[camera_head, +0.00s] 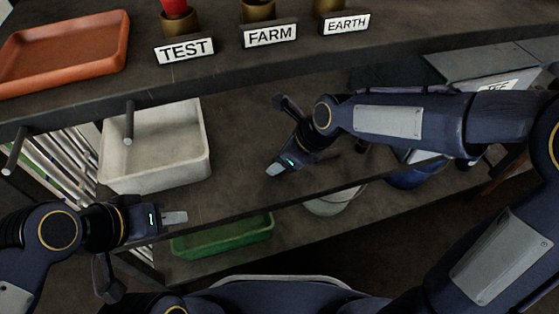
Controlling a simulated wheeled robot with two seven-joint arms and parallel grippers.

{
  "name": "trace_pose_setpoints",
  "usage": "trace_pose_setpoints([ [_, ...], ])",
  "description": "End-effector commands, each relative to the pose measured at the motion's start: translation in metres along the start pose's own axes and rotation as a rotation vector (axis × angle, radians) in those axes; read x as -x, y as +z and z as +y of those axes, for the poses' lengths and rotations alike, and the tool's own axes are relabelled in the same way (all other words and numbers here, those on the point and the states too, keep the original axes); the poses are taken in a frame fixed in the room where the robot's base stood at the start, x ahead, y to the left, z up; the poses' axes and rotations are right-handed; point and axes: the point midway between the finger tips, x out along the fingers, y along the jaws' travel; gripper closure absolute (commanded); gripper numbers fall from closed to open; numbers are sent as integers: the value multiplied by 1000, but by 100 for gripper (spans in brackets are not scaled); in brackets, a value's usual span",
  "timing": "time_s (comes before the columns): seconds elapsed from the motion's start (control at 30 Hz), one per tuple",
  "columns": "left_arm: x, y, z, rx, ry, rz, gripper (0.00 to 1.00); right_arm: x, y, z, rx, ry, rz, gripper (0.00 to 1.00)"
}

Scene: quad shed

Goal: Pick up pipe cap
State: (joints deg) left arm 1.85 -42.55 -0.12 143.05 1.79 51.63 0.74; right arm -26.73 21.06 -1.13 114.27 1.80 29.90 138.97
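I cannot make out a pipe cap for certain in the head view. My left gripper (175,217) is at the lower left, just below the white basin, with its pale fingertips pointing right. I see no object at its tips, and its fingers overlap in this view, so their gap is hidden. My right gripper (278,168) is over the middle of the lower shelf, right of the basin, tips pointing down and left. Nothing shows at its visible tip. A small dark thing (361,146) shows partly below my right forearm; I cannot tell what it is.
The upper shelf carries an orange tray (66,47) and brass cups behind TEST (184,48), FARM (270,35) and EARTH (346,23) labels. A white basin (205,150) stands on the lower shelf. A green tray (222,238) and a white bucket (336,205) are below.

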Motion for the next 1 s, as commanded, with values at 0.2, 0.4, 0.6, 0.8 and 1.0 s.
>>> trace_pose_setpoints([
  [0.2, 1, -1, 0, 0, 0, 0, 64, 1, 1, 0, 1, 0, 0, 53],
  [0.4, 1, -1, 0, 0, 0, 1, 64, 1, 1, 0, 1, 0, 0, 80],
  [0.6, 1, -1, 0, 0, 0, 1, 64, 1, 1, 0, 1, 0, -1, 92],
  [0.8, 3, -2, 1, 0, 0, 0, 64, 3, 1, -1, 1, 0, -1, 92],
  [1.0, 14, -7, 6, 0, 0, 0, 64, 15, 5, -8, 0, 1, -1, 92],
])
